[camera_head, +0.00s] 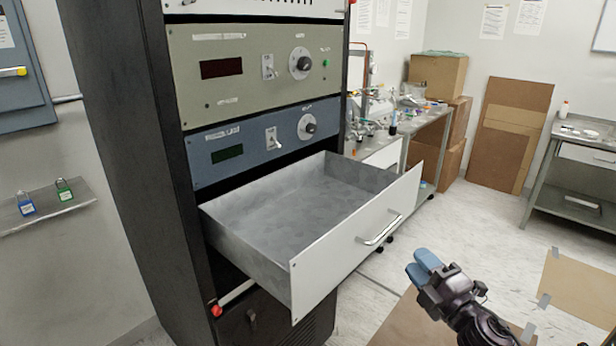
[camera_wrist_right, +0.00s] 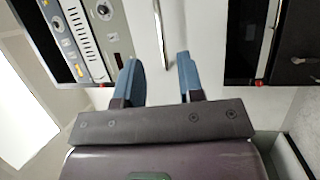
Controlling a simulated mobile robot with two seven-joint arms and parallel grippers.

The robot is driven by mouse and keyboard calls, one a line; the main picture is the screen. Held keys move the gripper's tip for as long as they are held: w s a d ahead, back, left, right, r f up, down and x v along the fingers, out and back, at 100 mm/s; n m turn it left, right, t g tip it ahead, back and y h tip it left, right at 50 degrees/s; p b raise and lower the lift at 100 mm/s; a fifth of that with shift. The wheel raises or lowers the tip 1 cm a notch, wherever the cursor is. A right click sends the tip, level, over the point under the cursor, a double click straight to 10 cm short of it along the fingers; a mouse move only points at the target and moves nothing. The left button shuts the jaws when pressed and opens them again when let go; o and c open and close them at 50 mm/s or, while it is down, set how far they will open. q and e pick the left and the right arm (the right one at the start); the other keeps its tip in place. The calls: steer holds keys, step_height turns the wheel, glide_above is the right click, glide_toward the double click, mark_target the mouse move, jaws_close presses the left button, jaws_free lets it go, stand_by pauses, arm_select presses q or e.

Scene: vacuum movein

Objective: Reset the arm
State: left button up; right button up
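My right gripper (camera_head: 424,265) is at the lower right in the head view, in front of the pulled-out drawer and apart from it. Its two blue fingers also show in the right wrist view (camera_wrist_right: 160,78), spread apart with nothing between them. The drawer (camera_head: 355,236) hangs open from the black rack and looks empty. Its silver handle (camera_head: 381,229) is on the white front; the handle also shows in the right wrist view (camera_wrist_right: 162,35), beyond the gap between the fingers. My left gripper is in neither view.
The black rack (camera_head: 130,130) holds a green panel (camera_head: 240,75) and a blue panel (camera_head: 215,150) above the drawer. A shelf with two padlocks (camera_head: 62,190) is at the left. Cardboard boxes (camera_head: 437,75) and a table (camera_head: 580,150) stand behind. Cardboard (camera_head: 580,290) lies on the floor.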

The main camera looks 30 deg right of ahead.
step_height(320, 180, down, 14)
steer(key=s+a+r+m+g+h, duration=0.1)
steer(key=s+a+m+g+h, duration=0.3)
steer(key=m, duration=0.7)
steer(key=s+a+f+m+g+y, duration=0.3)
steer(key=s+a+f+m+g, duration=0.1)
steer(key=a+f, duration=0.6)
step_height(320, 180, down, 2)
steer(key=shift+s+a+f+m+y, duration=0.2)
steer(key=shift+s+m+y, duration=0.25)
steer(key=shift+s, duration=0.75)
